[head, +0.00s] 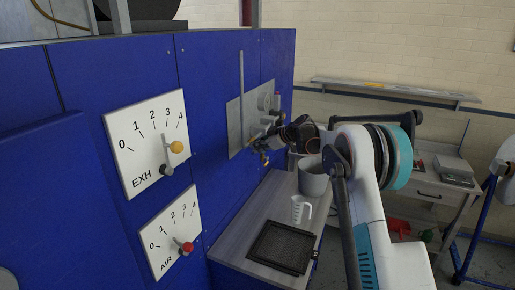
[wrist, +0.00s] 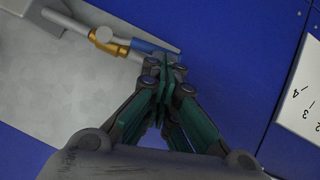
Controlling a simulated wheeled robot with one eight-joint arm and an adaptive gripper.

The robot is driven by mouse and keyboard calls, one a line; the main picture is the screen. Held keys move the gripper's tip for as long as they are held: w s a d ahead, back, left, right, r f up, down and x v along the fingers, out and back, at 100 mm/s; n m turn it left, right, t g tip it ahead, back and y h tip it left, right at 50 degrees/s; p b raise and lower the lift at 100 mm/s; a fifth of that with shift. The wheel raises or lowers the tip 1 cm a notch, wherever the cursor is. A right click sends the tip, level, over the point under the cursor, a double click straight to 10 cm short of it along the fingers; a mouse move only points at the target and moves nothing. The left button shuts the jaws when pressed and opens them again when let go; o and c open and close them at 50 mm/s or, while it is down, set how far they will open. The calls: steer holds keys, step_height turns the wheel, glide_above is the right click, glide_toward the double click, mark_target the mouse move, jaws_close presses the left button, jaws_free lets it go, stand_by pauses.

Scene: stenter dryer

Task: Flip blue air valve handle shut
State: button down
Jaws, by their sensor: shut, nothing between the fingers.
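The air valve shows in the wrist view as a brass body (wrist: 106,40) on a pale pipe. Its blue handle (wrist: 150,46) extends to the right of the body, roughly in line with the pipe. My gripper (wrist: 167,70) is shut and empty, with its fingertips at the free end of the handle. I cannot tell whether they touch it. In the head view my gripper (head: 266,142) is at the grey panel on the blue machine wall, where it partly hides the valve. The blue handle cannot be made out there.
The grey panel (head: 235,128) also carries a gauge and fittings. White EXH (head: 140,135) and AIR (head: 165,225) scale plates are on the wall to the left. Below, a bench (head: 232,246) holds a grey pot (head: 314,182), a measuring jug (head: 299,208) and a black tray (head: 258,256).

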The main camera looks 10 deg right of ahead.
step_height(320, 180, down, 10)
steer(key=w+d+n+t+h+b, duration=0.1)
steer(key=n+t+b, duration=0.4)
steer(key=b, duration=0.6)
steer(key=shift+w+d+r+n+h+b, duration=0.15)
steer(key=shift+w+d+n+h+b, duration=0.25)
steer(key=shift+w, duration=0.55)
steer(key=shift+w+d, duration=0.1)
steer(key=shift+d, duration=0.1)
steer(key=shift+a, duration=0.1)
